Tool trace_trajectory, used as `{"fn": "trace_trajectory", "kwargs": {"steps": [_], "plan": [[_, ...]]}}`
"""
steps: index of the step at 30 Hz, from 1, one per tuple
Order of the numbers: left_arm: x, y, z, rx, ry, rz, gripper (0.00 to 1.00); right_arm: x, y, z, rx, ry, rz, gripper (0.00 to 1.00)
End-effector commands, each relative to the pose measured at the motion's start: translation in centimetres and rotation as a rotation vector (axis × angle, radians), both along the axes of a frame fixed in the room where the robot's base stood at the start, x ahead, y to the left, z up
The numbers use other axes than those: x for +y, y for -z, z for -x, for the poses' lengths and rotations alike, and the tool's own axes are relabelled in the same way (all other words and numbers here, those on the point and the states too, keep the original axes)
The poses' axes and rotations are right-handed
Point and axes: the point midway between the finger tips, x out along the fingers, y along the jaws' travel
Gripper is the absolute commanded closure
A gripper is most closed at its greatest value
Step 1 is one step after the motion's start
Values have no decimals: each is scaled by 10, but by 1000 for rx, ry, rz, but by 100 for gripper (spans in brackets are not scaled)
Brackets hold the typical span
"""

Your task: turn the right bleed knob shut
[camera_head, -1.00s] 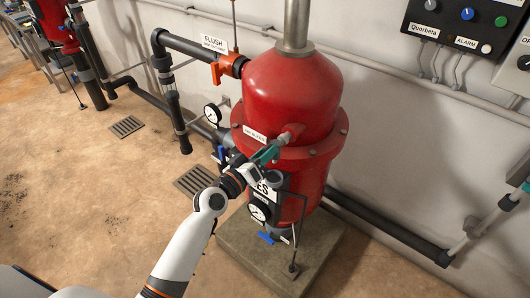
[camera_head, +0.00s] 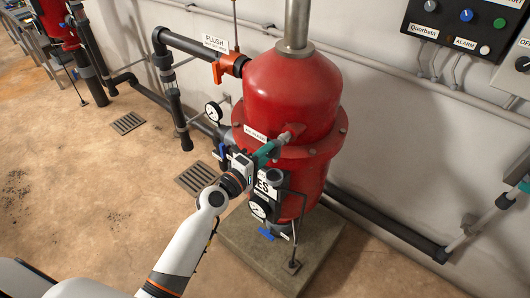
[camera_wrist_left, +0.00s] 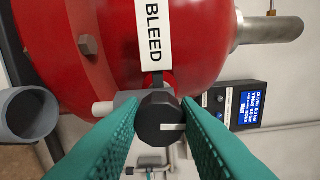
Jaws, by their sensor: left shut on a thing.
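The bleed knob (camera_wrist_left: 158,120) is black and round, with a white line pointing right in the left wrist view. It sits on a grey fitting (camera_wrist_left: 128,100) on the red vessel (camera_wrist_left: 75,60), by a white BLEED label (camera_wrist_left: 153,33). My left gripper (camera_wrist_left: 160,122) has its green fingers on both sides of the knob and is shut on it. In the head view my left gripper (camera_head: 266,152) is at the vessel's front, below the short bleed pipe (camera_head: 290,133), and hides the knob. My right gripper is not in view.
A pressure gauge (camera_head: 259,210) and a blue-handled valve (camera_head: 266,234) are below the gripper. Another gauge (camera_head: 213,111) and an orange flush valve (camera_head: 218,72) are to the left. The vessel stands on a concrete plinth (camera_head: 245,250). The floor at left is mostly clear.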

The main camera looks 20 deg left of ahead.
Motion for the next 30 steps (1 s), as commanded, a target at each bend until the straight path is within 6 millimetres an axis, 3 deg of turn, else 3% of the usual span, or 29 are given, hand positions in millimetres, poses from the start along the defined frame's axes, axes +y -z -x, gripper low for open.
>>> {"fn": "trace_trajectory", "kwargs": {"steps": [23, 24, 27, 30], "plan": [[1, 0, 0, 32, -2, 92, 93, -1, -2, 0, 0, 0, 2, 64], [1, 0, 0, 32, -2, 91, 64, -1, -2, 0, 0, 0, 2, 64], [1, 0, 0, 32, -2, 91, 49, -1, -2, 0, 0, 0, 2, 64], [0, 0, 0, 31, -1, 90, 49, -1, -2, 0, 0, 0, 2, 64]]}}
